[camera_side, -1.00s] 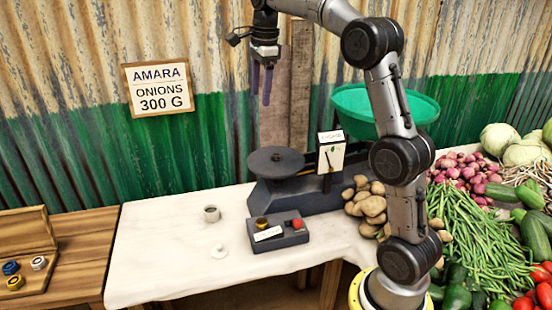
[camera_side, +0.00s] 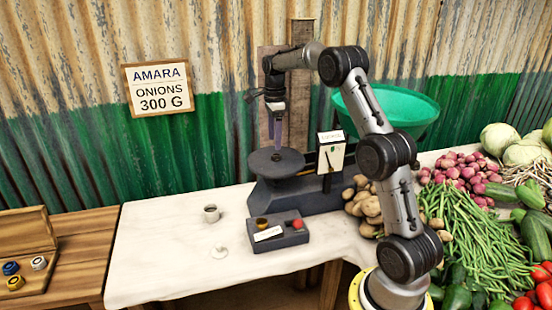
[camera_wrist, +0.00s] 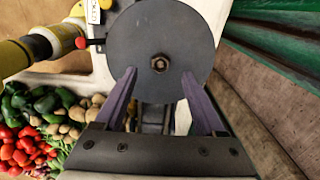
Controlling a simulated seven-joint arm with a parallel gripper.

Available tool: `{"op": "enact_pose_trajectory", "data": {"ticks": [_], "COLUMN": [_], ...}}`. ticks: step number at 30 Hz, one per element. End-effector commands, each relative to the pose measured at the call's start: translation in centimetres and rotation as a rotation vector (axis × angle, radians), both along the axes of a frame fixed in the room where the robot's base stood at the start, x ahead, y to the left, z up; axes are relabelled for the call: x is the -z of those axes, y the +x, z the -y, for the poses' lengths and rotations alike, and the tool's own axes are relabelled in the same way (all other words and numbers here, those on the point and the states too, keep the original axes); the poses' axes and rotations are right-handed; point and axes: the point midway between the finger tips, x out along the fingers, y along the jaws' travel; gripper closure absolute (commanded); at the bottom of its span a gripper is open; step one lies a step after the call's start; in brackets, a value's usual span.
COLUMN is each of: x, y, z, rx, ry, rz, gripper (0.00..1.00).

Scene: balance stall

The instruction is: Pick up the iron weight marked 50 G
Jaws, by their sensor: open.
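My gripper (camera_side: 277,147) points down, open and empty, just above the round dark plate (camera_side: 262,168) of the scale. In the wrist view its two purple fingers (camera_wrist: 158,72) reach over the near part of the same plate (camera_wrist: 135,38). A small brownish hexagonal piece (camera_wrist: 159,63) sits at the plate's middle, ahead of and between the fingertips; I cannot tell if it is a weight or a bolt. No 50 G marking is readable on anything.
A grey block (camera_side: 290,240) with a brass cup, a label and a red knob stands before the scale. A wooden box (camera_side: 30,240) with several coloured round pieces is at far left. A green pan (camera_side: 385,103), potatoes and vegetables fill the right. The white table's left is mostly clear.

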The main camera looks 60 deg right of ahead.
Motion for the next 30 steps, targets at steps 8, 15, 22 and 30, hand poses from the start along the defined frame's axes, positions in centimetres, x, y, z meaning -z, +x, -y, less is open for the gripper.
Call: {"op": "enact_pose_trajectory", "data": {"ticks": [8,15,22,30], "x": [3.0,5.3,5.4,5.4], "y": [-0.4,-0.3,-0.3,-0.3], "z": [0.3,0.4,0.4,0.4], "rx": [0.001,0.000,0.000,0.000], "ry": [0.003,0.001,0.000,0.000], "rz": [-0.005,-0.001,0.000,0.000], "gripper": [0.28,0.28,0.28,0.75]}}
